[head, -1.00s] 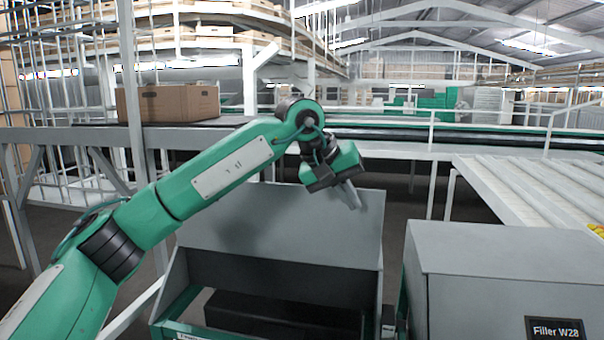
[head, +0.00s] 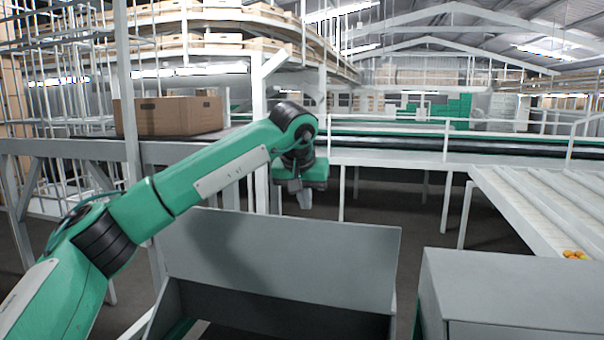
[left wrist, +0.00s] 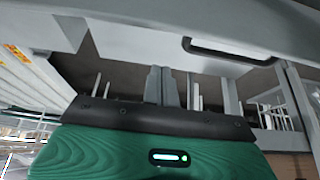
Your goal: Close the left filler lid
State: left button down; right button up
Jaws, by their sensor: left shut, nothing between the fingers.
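The left filler lid (head: 300,258) is a flat grey panel in the head view. It stands raised and open above the dark opening of the left filler (head: 270,314). My left gripper (head: 304,200) is just above the lid's top edge in the picture, pointing down and apparently on its far side. Its fingers are shut and empty, and I see no contact with the lid. The fingers also show in the left wrist view (left wrist: 161,86), below a grey panel with a dark handle (left wrist: 230,52); I cannot tell for sure whether that panel is the lid. My right gripper is out of view.
A closed grey filler box (head: 510,290) stands to the right, across a narrow gap.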

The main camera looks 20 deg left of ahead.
aim_at(300, 228)
pick_arm(q)
jog(key=s, duration=0.1)
jog(key=s+p, duration=0.1)
jog(key=s, duration=0.1)
jog(key=shift+s+d+f, duration=0.1)
jog(key=shift+s+f, duration=0.1)
jog(key=shift+f, duration=0.15)
jog(key=shift+s, duration=0.2)
jog(key=shift+s+f, duration=0.1)
jog(key=shift+f, duration=0.1)
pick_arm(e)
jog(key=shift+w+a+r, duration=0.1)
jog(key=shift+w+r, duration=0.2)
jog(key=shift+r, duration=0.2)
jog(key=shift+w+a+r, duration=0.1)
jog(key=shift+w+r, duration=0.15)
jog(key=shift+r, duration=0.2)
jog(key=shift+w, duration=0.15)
